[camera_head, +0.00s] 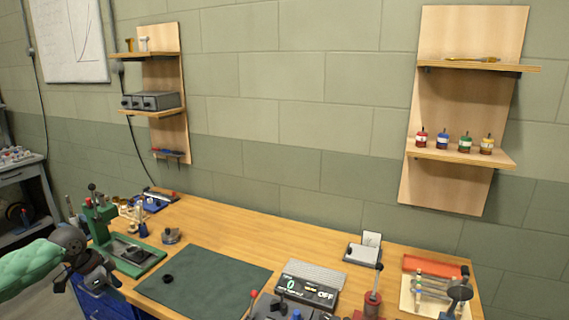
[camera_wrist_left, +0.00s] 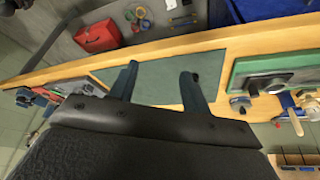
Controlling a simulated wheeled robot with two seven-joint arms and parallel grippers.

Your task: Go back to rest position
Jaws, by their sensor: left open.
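My left gripper (camera_head: 88,284) is at the lower left in the head view, beside the front left corner of the wooden workbench (camera_head: 235,230). In the left wrist view its two dark fingers stand apart, and the gripper (camera_wrist_left: 160,74) is open with nothing between them. Behind the fingers lies the dark green mat (camera_wrist_left: 205,62) on the bench. My right gripper does not show in either view.
A green press (camera_head: 145,262) stands close to my left gripper. The mat (camera_head: 205,285) has a small black piece on it. A display box (camera_head: 308,287), a card holder (camera_head: 363,254) and an orange-backed tray (camera_head: 433,267) sit further right. Wall shelves (camera_head: 460,155) hold small bottles.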

